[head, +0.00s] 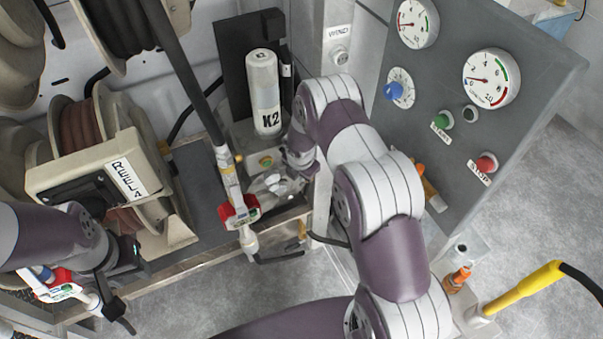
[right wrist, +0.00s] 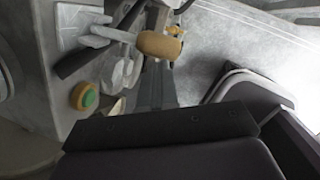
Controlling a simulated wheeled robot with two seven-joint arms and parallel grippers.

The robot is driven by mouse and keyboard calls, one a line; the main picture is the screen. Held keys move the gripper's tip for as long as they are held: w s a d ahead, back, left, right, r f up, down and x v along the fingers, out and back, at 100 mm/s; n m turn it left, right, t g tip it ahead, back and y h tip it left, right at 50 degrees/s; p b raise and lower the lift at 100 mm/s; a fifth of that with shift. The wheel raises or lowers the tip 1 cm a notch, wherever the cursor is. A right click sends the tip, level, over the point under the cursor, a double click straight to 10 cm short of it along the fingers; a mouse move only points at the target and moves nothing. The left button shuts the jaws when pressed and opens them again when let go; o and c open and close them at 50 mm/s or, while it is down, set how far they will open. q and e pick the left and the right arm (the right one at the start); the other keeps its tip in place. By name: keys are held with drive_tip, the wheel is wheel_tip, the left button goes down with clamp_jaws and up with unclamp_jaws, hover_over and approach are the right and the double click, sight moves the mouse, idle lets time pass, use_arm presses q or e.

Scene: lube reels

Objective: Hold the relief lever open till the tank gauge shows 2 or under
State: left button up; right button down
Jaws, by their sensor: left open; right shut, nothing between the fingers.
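The tall pale tank marked K2 (head: 262,90) stands upright on a grey block. A tan rounded knob (right wrist: 160,45), possibly the relief lever's handle, shows in the right wrist view. My right gripper (head: 288,182) is shut and empty by the front of the block. Its tips lie near the knob; I cannot tell whether they touch it. A large dial gauge (head: 491,78) and a smaller one (head: 413,24) are on the sloping panel. The large gauge's needle points left, near the low numbers; its exact reading is too small. My left gripper (head: 112,285) is open at the lower left.
A yellow-ringed green button (right wrist: 83,97) sits left of the knob. A red-and-white nozzle (head: 238,208) hangs beside the block; another (head: 60,283) is by my left gripper.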

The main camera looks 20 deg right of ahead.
drive_tip(key=shift+r+p, duration=0.8)
drive_tip(key=shift+p, duration=0.1)
drive_tip(key=shift+r, duration=0.1)
drive_tip(key=a+p+v, duration=0.2)
drive_tip(key=a+v, duration=0.1)
drive_tip(key=v, duration=0.9)
drive_tip(key=shift+w, duration=0.1)
